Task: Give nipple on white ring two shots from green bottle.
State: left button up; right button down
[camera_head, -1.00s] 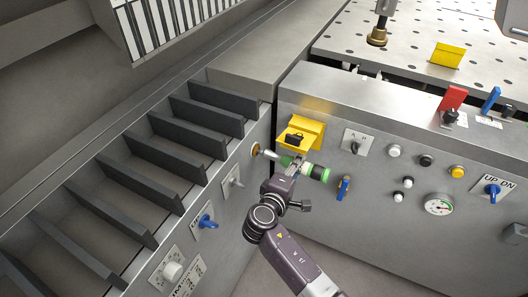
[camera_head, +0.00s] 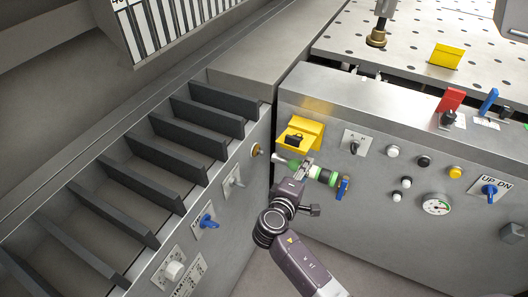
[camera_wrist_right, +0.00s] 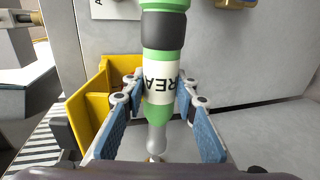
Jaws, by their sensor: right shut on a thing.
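The green bottle (camera_head: 318,173) has a white label band, a black band and a pale nozzle. My right gripper (camera_head: 303,169) is shut on it, and the bottle lies roughly level with its nozzle pointing left. In the right wrist view the bottle (camera_wrist_right: 160,85) sits between the blue finger pads, its nozzle pointing down the picture. A brass-coloured nipple (camera_head: 257,149) sticks out of the left panel, just beyond the nozzle tip with a small gap in the head view. I cannot make out a white ring around it. My left gripper is not in view.
A yellow holder (camera_head: 304,132) is on the front panel just above the bottle. A switch (camera_head: 233,179) and a blue knob (camera_head: 208,221) are on the left panel. Dark slats (camera_head: 140,178) stand left of it.

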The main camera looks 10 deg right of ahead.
aim_at(325, 180)
jog(key=d, duration=0.1)
jog(key=s+d+p, duration=0.1)
jog(key=s+d, duration=0.1)
jog(key=shift+r, duration=0.25)
jog(key=shift+s+d+f+p, duration=0.1)
jog(key=shift+s+d+p, duration=0.6)
jog(key=shift+d, duration=0.5)
jog(key=shift+s, duration=0.1)
